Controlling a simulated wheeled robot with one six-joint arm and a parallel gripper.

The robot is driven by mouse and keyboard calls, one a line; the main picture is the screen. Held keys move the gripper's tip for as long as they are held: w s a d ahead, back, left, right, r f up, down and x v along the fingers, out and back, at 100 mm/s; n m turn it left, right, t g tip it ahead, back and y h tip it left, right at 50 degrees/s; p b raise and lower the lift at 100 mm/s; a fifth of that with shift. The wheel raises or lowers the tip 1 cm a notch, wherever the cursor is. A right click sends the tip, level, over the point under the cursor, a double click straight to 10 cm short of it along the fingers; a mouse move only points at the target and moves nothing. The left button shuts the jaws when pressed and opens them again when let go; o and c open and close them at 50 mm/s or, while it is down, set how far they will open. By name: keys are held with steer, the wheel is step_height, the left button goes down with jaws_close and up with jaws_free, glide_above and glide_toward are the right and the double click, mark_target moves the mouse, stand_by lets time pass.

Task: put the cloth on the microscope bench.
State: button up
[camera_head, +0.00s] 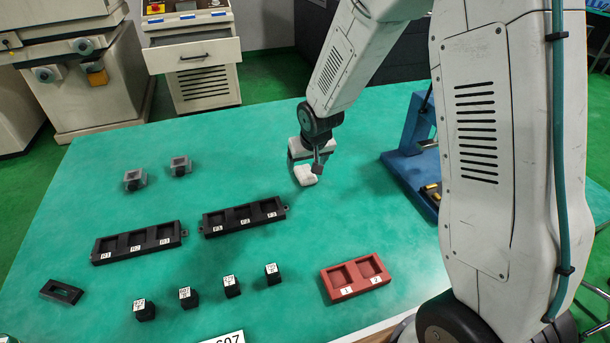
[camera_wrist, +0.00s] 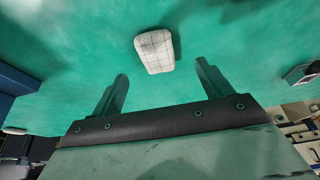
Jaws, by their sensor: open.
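The cloth (camera_wrist: 155,52) is a small white folded pad with a faint grid, lying on the green table (camera_head: 130,205). In the head view the cloth (camera_head: 305,176) lies just below my gripper (camera_head: 312,160), near the right part of the table. In the wrist view my gripper (camera_wrist: 162,85) has its two fingers apart with nothing between them. The cloth lies just beyond the fingertips, about midway between them. I cannot make out a microscope in these views.
Two black trays (camera_head: 137,243) (camera_head: 243,217), several black blocks (camera_head: 232,287) and a red tray (camera_head: 356,278) stand on the table. Two grey blocks (camera_head: 180,166) sit further back. A blue frame (camera_head: 408,165) stands at the right. The table's back middle is clear.

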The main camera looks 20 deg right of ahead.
mark_target(305, 171)
steer(key=x, duration=0.6)
steer(key=shift+w+d, duration=0.25)
steer(key=shift+r, duration=0.1)
steer(key=c, duration=1.1)
steer(key=shift+c, duration=0.2)
